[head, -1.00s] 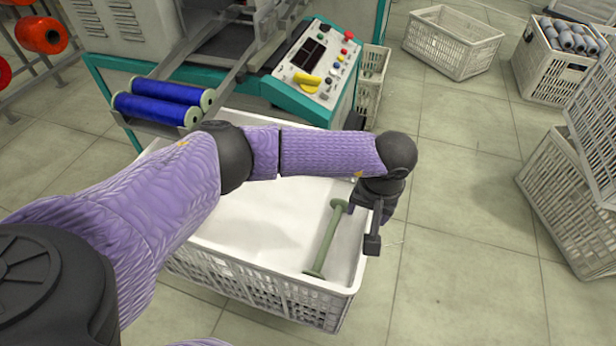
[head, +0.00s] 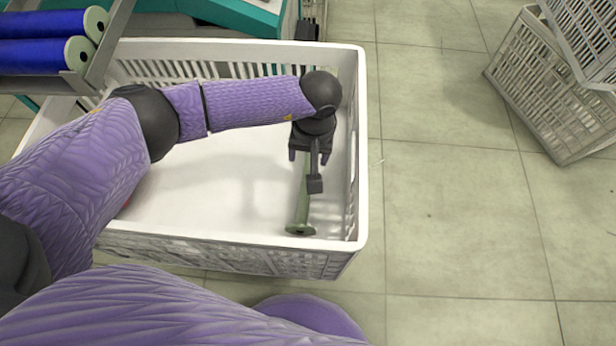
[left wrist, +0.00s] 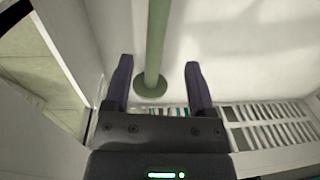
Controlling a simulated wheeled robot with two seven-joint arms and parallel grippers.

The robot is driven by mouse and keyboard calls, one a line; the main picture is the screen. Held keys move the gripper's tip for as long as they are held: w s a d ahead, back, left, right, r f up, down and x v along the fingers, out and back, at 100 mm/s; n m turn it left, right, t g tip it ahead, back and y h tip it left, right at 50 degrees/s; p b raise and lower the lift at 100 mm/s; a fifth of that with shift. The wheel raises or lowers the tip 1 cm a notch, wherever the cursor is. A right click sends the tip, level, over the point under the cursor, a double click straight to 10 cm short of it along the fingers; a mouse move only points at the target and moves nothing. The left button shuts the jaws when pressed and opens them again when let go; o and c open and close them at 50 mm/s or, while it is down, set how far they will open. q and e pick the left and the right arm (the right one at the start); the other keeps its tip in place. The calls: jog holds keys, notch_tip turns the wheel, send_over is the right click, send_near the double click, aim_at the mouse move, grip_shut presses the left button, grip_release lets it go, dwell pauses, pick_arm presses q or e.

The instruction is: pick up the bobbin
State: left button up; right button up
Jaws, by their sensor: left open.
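The bobbin is an empty green spool (head: 299,212) with a round flange at each end. It lies in the right part of the white crate (head: 230,242). My left gripper (head: 309,157) is open above it, inside the crate's rim, and hides its far part in the head view. In the left wrist view the bobbin's green shaft (left wrist: 158,35) runs between the lines of the two open fingers (left wrist: 158,65), with one flange low between them. The fingers do not appear to touch it; the exact height gap cannot be told. My right gripper is out of view.
The crate's right wall (head: 360,170) stands close beside the gripper. Blue spools (head: 40,40) sit on a rack at the upper left. Stacked crates (head: 555,90) stand at the upper right. The floor right of the crate is clear.

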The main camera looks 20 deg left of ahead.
aim_at(309, 168)
pick_arm(q)
notch_tip(309, 168, down, 7)
jog(key=b, duration=0.4)
jog(key=shift+w+r, duration=0.15)
jog(key=shift+f, duration=0.25)
jog(key=shift+a, duration=0.1)
jog(key=shift+r, duration=0.1)
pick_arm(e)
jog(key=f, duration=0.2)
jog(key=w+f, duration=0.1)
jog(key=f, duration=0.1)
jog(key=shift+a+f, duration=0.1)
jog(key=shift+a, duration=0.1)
pick_arm(q)
grip_shut()
